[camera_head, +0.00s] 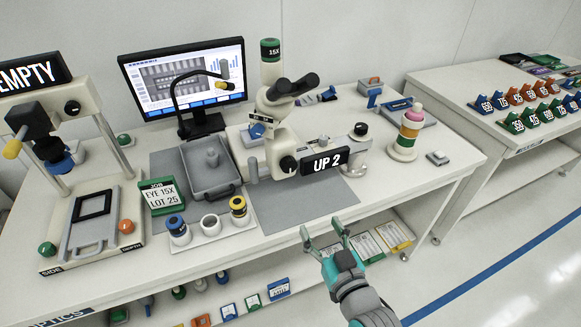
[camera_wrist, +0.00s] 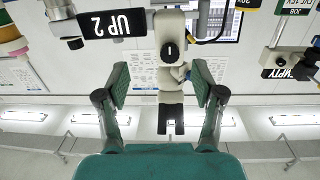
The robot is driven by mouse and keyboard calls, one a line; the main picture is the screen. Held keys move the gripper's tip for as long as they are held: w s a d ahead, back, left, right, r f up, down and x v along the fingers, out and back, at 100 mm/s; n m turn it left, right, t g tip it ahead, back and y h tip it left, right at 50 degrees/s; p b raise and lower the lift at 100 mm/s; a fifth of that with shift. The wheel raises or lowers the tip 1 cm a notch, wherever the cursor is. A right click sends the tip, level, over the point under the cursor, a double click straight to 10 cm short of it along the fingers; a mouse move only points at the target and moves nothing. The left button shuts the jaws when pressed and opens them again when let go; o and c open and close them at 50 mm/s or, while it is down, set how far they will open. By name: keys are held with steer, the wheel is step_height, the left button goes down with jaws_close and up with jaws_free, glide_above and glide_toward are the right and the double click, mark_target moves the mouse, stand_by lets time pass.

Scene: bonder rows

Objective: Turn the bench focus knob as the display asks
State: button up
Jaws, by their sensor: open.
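A white bench microscope (camera_head: 273,110) stands mid-bench with black eyepieces and a cap reading "15X". A dark round knob (camera_head: 289,164) with a light mark sits low on its near side. The knob also shows in the wrist view (camera_wrist: 169,52), its mark near vertical. The black display (camera_head: 323,162) to its right reads "UP 2"; in the wrist view the display (camera_wrist: 110,24) appears upside down. My gripper (camera_head: 323,236) is open and empty in front of the bench's front edge, apart from the knob. In the wrist view the knob lies beyond and between my open fingers (camera_wrist: 160,82).
A grey tray (camera_head: 226,190), a job sign (camera_head: 162,196) reading "EYE 15X LOT 25" and a holder with eyepieces (camera_head: 238,229) stand left of the microscope. A ringed stack (camera_head: 408,140) stands right. A lower shelf holds cards (camera_head: 364,244). Aisle floor (camera_head: 500,250) is clear.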

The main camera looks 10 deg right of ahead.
steer(key=n+y, duration=0.1)
glide_toward(290, 167)
steer(key=x, duration=1)
steer(key=shift+c, duration=0.3)
steer(key=c, duration=1.1)
